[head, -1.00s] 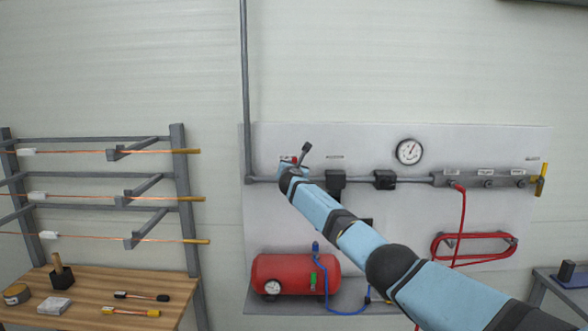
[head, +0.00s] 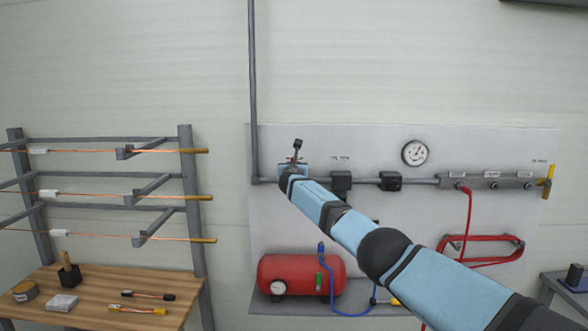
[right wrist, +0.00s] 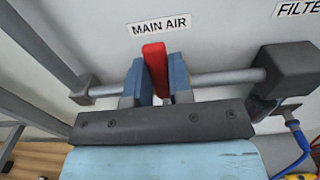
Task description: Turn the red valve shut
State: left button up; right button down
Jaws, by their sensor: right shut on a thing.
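The red valve handle (right wrist: 155,62) stands out between the two blue fingers of my right gripper (right wrist: 154,84) in the right wrist view. The fingers are shut on it, one on each side. The handle points up, roughly across the grey pipe (right wrist: 215,80), just under the "MAIN AIR" label (right wrist: 173,25). In the head view my right gripper (head: 293,168) is at the left end of the wall panel's pipe and mostly hides the valve. The valve body is hidden behind the gripper. My left gripper is not in view.
A dark filter block (head: 341,184) sits on the pipe just right of the gripper. A round gauge (head: 415,153) is further right. A red tank (head: 301,274) is below. A rack (head: 192,200) and wooden bench (head: 185,315) stand left.

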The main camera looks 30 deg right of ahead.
jog(key=shift+f, duration=0.1)
jog(key=c, duration=1)
grip_release()
jog(key=shift+v, duration=6.85)
